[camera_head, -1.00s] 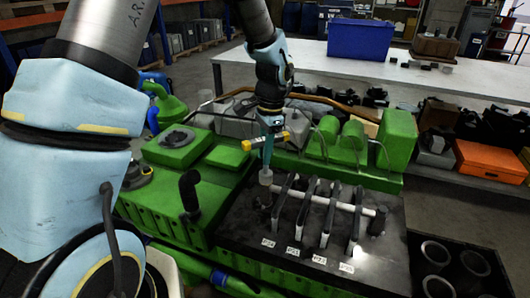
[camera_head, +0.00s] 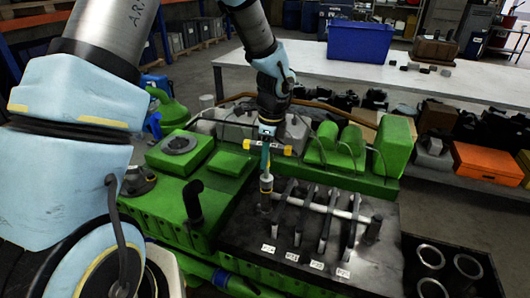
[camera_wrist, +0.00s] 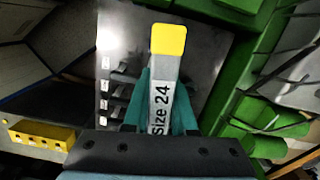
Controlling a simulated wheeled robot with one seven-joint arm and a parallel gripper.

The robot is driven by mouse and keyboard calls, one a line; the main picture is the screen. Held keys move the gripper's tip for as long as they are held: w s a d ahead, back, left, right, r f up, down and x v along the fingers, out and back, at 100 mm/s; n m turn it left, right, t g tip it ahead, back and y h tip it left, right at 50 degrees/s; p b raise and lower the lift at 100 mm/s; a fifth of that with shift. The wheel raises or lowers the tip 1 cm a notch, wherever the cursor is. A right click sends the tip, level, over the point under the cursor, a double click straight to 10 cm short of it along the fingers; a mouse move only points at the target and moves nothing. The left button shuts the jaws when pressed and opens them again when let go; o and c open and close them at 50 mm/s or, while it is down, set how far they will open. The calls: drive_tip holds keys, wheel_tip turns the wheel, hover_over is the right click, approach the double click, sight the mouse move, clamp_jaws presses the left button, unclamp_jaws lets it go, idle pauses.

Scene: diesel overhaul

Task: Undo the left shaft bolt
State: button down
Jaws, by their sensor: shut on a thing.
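My gripper (camera_head: 266,163) is shut on a grey tool (camera_head: 266,186) with a yellow part, pointing down at the left end of the rocker shaft (camera_head: 318,207). In the wrist view the tool (camera_wrist: 163,85) reads "Size 24", has a yellow end and sits between my teal fingers. The tool's lower end is over the spot at the shaft's left end, above a dark post. The left shaft bolt itself is hidden under the tool, and I cannot tell whether they touch.
Several dark rocker arms (camera_head: 325,220) stand along the shaft, close right of the tool. Green covers (camera_head: 398,145) rise behind, and a dark upright pipe (camera_head: 192,200) stands to the left. A white table (camera_head: 300,72) with a blue bin (camera_head: 360,40) is at the back.

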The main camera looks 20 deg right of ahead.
drive_tip(key=m, duration=0.1)
drive_tip(key=m+p, duration=0.2)
drive_tip(key=m, duration=0.1)
drive_tip(key=shift+r, duration=0.25)
drive_tip(key=shift+d+f+m+t+h, duration=0.1)
drive_tip(key=shift+f+m+t+h, duration=0.05)
drive_tip(key=shift+m, duration=0.45)
drive_tip(key=shift+f+m+t+h, duration=0.1)
drive_tip(key=shift+m+t+h, duration=0.05)
drive_tip(key=shift+m, duration=0.45)
drive_tip(key=m, duration=0.7)
drive_tip(key=shift+d+h, duration=0.1)
drive_tip(key=shift+h, duration=0.3)
drive_tip(key=m, duration=0.6)
drive_tip(key=shift+d, duration=0.1)
drive_tip(key=m, duration=0.6)
drive_tip(key=shift+d+g+h, duration=0.15)
drive_tip(key=shift+g+h, duration=0.25)
drive_tip(key=shift+f, duration=0.1)
